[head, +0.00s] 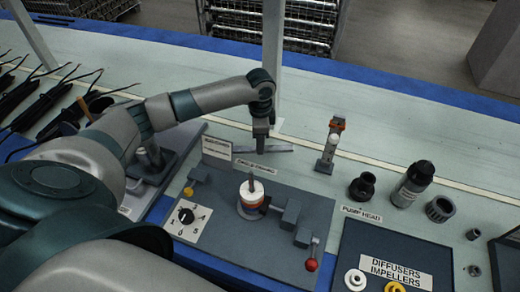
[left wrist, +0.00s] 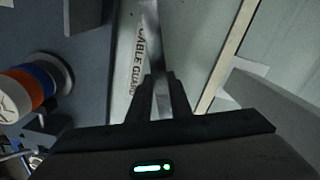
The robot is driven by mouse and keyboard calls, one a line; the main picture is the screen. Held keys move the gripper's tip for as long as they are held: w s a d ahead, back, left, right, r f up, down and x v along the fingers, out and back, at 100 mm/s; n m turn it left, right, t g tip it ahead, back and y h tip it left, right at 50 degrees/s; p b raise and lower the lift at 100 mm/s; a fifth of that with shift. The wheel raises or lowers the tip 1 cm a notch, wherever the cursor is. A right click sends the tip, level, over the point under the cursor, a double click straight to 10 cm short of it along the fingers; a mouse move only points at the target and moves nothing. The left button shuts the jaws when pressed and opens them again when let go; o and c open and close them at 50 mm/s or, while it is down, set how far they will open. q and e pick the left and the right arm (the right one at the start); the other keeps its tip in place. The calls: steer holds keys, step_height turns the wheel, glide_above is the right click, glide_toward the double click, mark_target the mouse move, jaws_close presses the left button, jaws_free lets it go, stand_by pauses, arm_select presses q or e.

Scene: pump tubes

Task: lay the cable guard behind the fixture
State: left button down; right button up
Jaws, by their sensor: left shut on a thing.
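The cable guard (head: 277,149) is a thin grey bar lying low behind the fixture, beside a printed label strip (head: 255,168). In the left wrist view the guard (left wrist: 150,35) runs up from between my fingers, along the strip reading CABLE GUARD (left wrist: 137,65). My left gripper (head: 261,146) points down over the guard and is shut on it; its fingers also show in the left wrist view (left wrist: 158,90). Whether the guard touches the bench is unclear. The fixture is a dark grey plate (head: 225,240) carrying a white and orange round part (head: 251,200). My right gripper is out of view.
A small upright stand (head: 328,155) with orange parts is right of the guard. Black pump parts (head: 363,186) stand farther right, near a PUMP HEAD label. A dial panel (head: 187,219) and red-knobbed lever (head: 312,262) are on the fixture. A grey post (head: 272,60) rises behind.

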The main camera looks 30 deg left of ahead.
arm_select(q)
steer(key=shift+f, duration=1.6)
steer(key=c, duration=1.6)
jaws_free()
steer(key=shift+f, duration=0.15)
step_height(320, 180, up, 12)
steer(key=shift+r, duration=0.2)
